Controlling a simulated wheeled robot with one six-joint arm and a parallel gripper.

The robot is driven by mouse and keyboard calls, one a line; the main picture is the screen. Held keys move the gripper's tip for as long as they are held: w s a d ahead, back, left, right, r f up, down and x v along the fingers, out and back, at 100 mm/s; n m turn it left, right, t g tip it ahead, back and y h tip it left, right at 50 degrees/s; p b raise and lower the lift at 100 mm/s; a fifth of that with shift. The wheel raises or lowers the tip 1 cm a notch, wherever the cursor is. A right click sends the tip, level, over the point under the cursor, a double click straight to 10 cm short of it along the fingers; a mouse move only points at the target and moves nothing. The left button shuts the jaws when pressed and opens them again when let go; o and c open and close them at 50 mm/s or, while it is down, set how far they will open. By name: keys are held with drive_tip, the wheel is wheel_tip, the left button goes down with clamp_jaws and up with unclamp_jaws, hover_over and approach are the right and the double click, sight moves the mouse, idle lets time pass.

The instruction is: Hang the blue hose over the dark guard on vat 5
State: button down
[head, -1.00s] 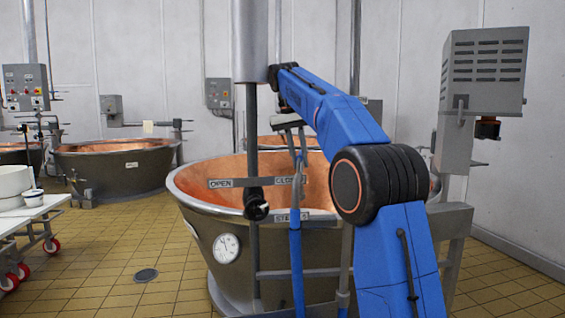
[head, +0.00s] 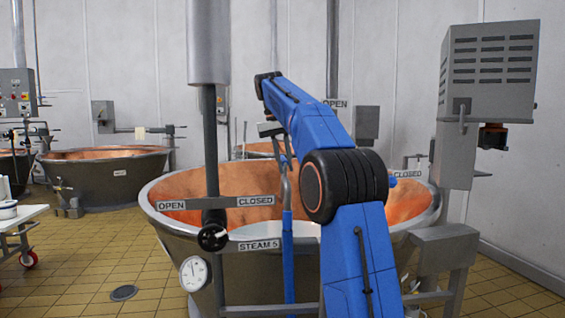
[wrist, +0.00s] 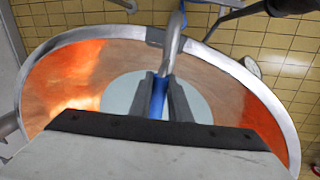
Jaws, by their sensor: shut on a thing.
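Vat 5 (head: 165,228) is a wide copper-lined vat with a "STEAM 5" label (head: 258,246) at its front. My gripper (head: 285,158) is over the vat's near side in the head view. In the wrist view my gripper (wrist: 162,98) is shut on the blue hose (wrist: 158,97), close to its bent metal end pipe (wrist: 173,42). The hose (head: 288,262) hangs down in front of the vat in the head view, its lower end out of frame. A dark upright pipe (head: 211,140) stands at the vat's front left; I cannot tell whether it is the guard.
A black valve knob (head: 213,236) and a dial gauge (head: 193,274) sit at the vat's front left. A grey vented box (head: 487,78) on a post stands right.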

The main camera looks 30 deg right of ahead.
wheel_tip(320, 180, down, 19)
drive_tip(key=shift+r, duration=0.2)
idle(1.3)
drive_tip(key=shift+s+f, duration=0.1)
drive_tip(key=shift+f, duration=0.25)
idle(0.7)
drive_tip(key=c, duration=1.6)
unclamp_jaws()
drive_tip(key=shift+o, duration=0.2)
